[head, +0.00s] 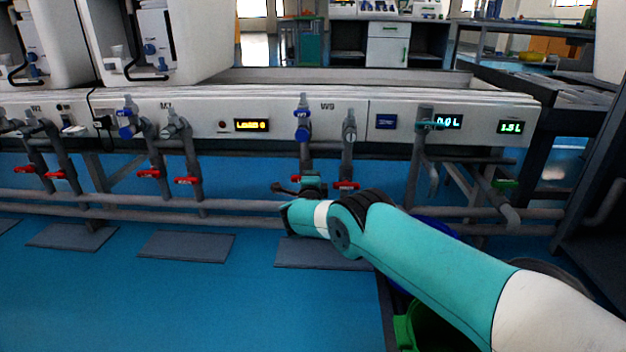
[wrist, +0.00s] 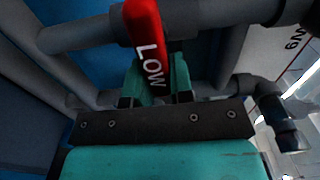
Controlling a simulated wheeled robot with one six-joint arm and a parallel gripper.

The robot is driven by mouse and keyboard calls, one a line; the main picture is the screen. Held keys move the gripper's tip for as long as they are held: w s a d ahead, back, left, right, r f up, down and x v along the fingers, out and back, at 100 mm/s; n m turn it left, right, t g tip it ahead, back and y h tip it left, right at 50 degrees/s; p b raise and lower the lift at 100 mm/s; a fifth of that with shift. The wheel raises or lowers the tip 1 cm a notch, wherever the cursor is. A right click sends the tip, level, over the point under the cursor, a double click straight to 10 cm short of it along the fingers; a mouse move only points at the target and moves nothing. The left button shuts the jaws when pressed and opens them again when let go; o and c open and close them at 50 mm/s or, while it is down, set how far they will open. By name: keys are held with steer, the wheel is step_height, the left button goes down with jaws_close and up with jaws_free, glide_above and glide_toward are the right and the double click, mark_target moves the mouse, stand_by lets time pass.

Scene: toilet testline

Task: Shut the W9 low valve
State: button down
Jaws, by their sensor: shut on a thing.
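The W9 low valve's red handle (wrist: 146,40), lettered LOW, shows large at the top of the wrist view. Its lettered end lies between the two teal fingers of my gripper (wrist: 155,84), which are shut on it. In the head view my gripper (head: 311,184) is at the lower part of the left pipe (head: 305,150) below the W9 label (head: 327,106). Little of the held handle shows there, and the fingertips are hard to make out. Another red valve handle (head: 346,185) sits on the W9 pipe just to the right.
Grey horizontal pipes (head: 240,205) run behind and beside my gripper. More red-handled valves (head: 149,174) hang to the left. A green bin (head: 440,330) stands below my arm. The blue floor at left is mostly clear.

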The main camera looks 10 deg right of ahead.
steer(key=shift+f, duration=0.1)
stand_by(0.3)
steer(key=c, duration=1)
jaws_free()
steer(key=p+v, duration=1.1)
steer(key=v, duration=0.6)
steer(key=shift+s, duration=0.25)
